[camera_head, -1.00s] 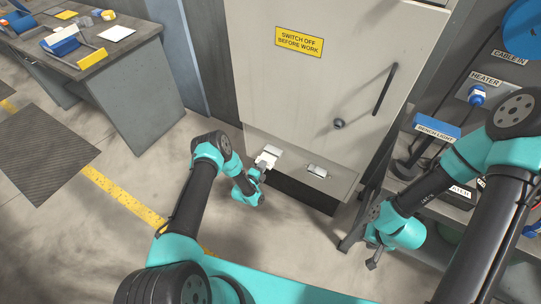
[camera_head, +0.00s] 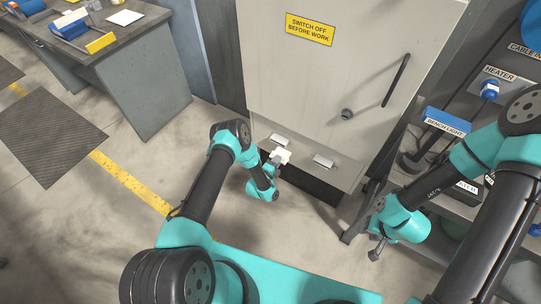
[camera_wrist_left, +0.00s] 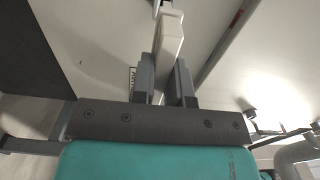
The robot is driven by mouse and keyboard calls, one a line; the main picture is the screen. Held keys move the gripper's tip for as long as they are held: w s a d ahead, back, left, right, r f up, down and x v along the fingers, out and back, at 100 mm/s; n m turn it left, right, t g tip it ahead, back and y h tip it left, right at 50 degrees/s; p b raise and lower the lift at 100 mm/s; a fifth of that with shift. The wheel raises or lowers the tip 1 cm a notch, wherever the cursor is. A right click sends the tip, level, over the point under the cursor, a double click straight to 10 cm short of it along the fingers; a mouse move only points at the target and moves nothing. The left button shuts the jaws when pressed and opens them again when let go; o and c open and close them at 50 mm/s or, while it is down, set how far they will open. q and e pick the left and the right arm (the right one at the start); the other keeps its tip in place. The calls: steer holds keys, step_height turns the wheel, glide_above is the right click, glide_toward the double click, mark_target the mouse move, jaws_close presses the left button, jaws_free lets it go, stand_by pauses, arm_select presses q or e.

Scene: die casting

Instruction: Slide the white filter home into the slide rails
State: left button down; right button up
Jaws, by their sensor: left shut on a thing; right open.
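My left gripper (camera_head: 277,172) is low in front of the grey cabinet. It is shut on a small white piece (camera_head: 284,156), which looks like the white filter. In the left wrist view the fingers (camera_wrist_left: 161,88) clamp a pale block (camera_wrist_left: 168,35) that sticks out beyond their tips. Two light fittings, one on the left (camera_head: 280,138) and one on the right (camera_head: 323,160), sit on the cabinet's lower panel, near the white piece. I cannot make out the slide rails or whether the piece touches them. My right gripper (camera_head: 377,250) is open and empty at the lower right.
The cabinet door (camera_head: 330,85) has a dark handle and a yellow sign (camera_head: 310,29). A dark opening (camera_head: 315,187) lies under the lower panel. A shelf with a bench light label (camera_head: 446,121) stands close on the right. A workbench (camera_head: 145,75) stands at the left. Floor between is clear.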

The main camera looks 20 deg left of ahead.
arm_select(q)
steer(key=s+d, duration=0.5)
steer(key=d, duration=0.3)
steer(key=s+d, duration=0.5)
steer(key=d, duration=0.4)
steer(key=shift+d, duration=0.25)
steer(key=shift+x, duration=2.85)
steer(key=shift+x, duration=2.55)
steer(key=c, duration=1)
jaws_free()
steer(key=shift+c, duration=0.2)
